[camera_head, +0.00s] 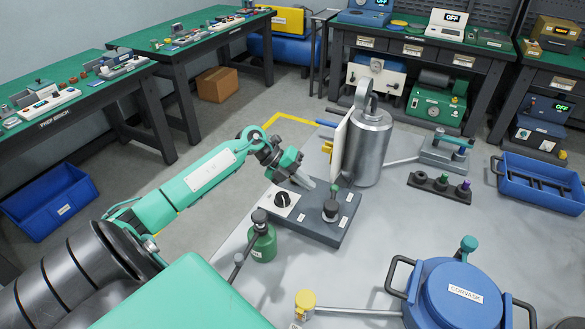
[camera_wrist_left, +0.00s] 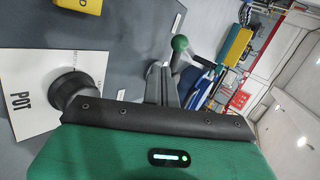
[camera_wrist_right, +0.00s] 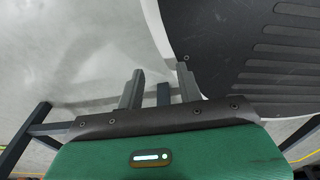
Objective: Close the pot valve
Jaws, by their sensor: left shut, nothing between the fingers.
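The valve panel (camera_head: 320,232) is a dark grey block on the table. A white plate marked POT (camera_wrist_left: 25,110) carries a round black knob (camera_wrist_left: 70,88), which also shows in the head view (camera_head: 283,199). A green-balled lever (camera_wrist_left: 180,43) stands farther along the panel. My left gripper (camera_head: 309,183) is over the panel with its fingers together and empty, beside the POT knob and apart from it as far as I can tell. The fingers show in the left wrist view (camera_wrist_left: 160,85). My right gripper (camera_wrist_right: 160,88) is open and empty, outside the head view.
A silver canister (camera_head: 368,150) stands just behind the panel, and a green bottle (camera_head: 262,243) in front of it. A blue lidded vessel (camera_head: 460,305) is at the front right. A blue tray (camera_head: 540,190) lies at the right.

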